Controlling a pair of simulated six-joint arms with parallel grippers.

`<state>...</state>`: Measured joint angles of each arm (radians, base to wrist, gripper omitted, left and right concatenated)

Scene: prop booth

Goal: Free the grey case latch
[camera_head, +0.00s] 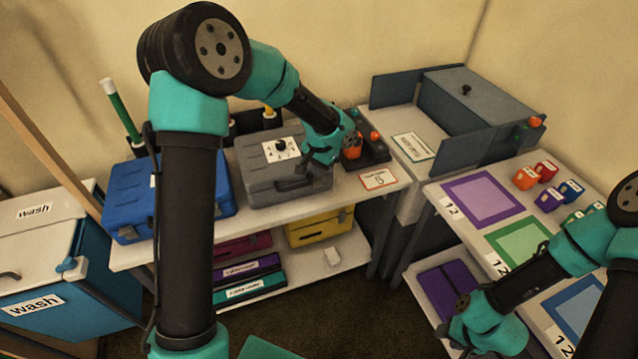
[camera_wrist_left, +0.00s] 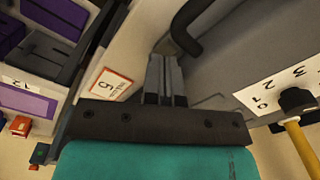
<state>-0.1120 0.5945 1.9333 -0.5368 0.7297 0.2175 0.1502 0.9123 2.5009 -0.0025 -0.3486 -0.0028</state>
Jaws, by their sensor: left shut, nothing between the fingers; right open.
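The grey case (camera_head: 258,192) stands on the white shelf, with its lid down and a numbered dial (camera_head: 281,146) on top. Its dark handle (camera_head: 293,185) is on the front; in the left wrist view the handle (camera_wrist_left: 185,28) is just beyond the fingers. My left gripper (camera_head: 312,168) is at the case's front right corner, shut and empty. Its fingertips (camera_wrist_left: 165,58) are close to the case front, beside a small brownish part that may be the latch; I cannot tell whether they touch. My right gripper (camera_head: 452,340) is open and empty, low at the right, away from the case.
A blue case (camera_head: 125,205) stands left of the grey one. A dark switch box (camera_head: 368,152) with orange and red knobs stands right of it, behind a card marked 5 (camera_head: 379,179). A yellow case (camera_head: 320,230) lies on the lower shelf. The table with coloured mats (camera_head: 483,200) is at the right.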

